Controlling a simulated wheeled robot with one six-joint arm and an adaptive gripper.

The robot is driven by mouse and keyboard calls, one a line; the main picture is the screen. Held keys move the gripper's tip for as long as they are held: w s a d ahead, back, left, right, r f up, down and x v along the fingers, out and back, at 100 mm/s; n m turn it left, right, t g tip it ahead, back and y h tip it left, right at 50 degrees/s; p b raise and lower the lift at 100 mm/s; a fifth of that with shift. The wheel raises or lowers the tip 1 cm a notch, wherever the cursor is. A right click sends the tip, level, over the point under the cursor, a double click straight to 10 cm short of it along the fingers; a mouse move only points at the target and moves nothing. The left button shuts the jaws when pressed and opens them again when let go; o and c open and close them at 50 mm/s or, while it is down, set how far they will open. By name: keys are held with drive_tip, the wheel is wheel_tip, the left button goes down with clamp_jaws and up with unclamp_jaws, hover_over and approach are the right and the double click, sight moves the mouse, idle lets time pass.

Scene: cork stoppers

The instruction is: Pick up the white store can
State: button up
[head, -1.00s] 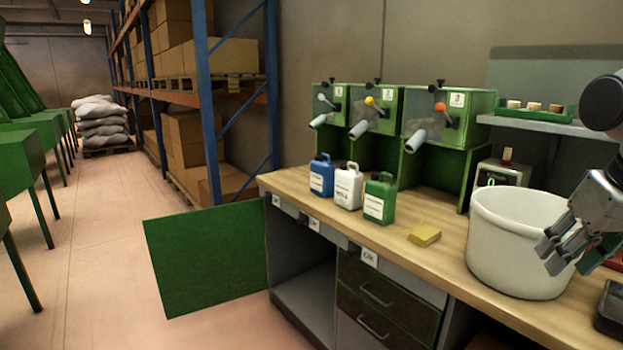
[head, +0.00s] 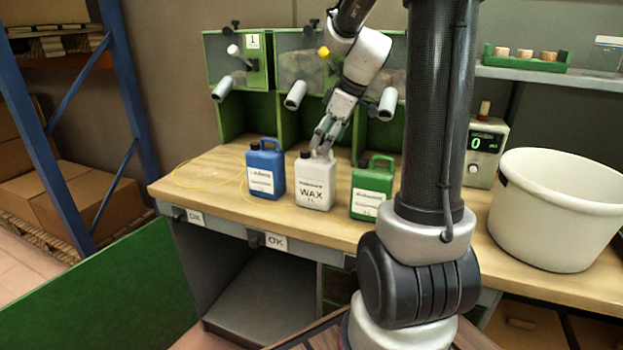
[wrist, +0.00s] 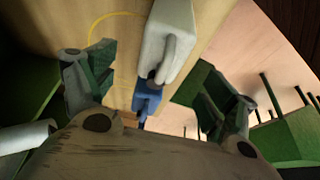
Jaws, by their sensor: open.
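The white can (head: 314,182), labelled WAX, stands upright on the wooden bench between a blue can (head: 265,170) and a green can (head: 372,188). My gripper (head: 322,146) is at the top of the white can, close to its handle. In the wrist view, the white can (wrist: 168,38) shows between the two spread fingers of my gripper (wrist: 150,92), with the blue can (wrist: 146,100) beyond it. The fingers are open, with visible gaps to the white can. Whether a finger touches it in the head view I cannot tell.
Green dispensers (head: 237,62) with grey spouts stand behind the cans. A large white tub (head: 553,215) and a scale (head: 485,155) are at the right. A thin yellow loop (head: 205,180) lies on the clear left bench end. A green panel (head: 90,300) is at lower left.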

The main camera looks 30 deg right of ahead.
sight(317, 159)
drive_tip(key=x, duration=0.7)
drive_tip(key=shift+w+a+f, duration=0.15)
drive_tip(key=shift+a+f, duration=0.1)
drive_tip(key=shift+a, duration=0.05)
clamp_jaws()
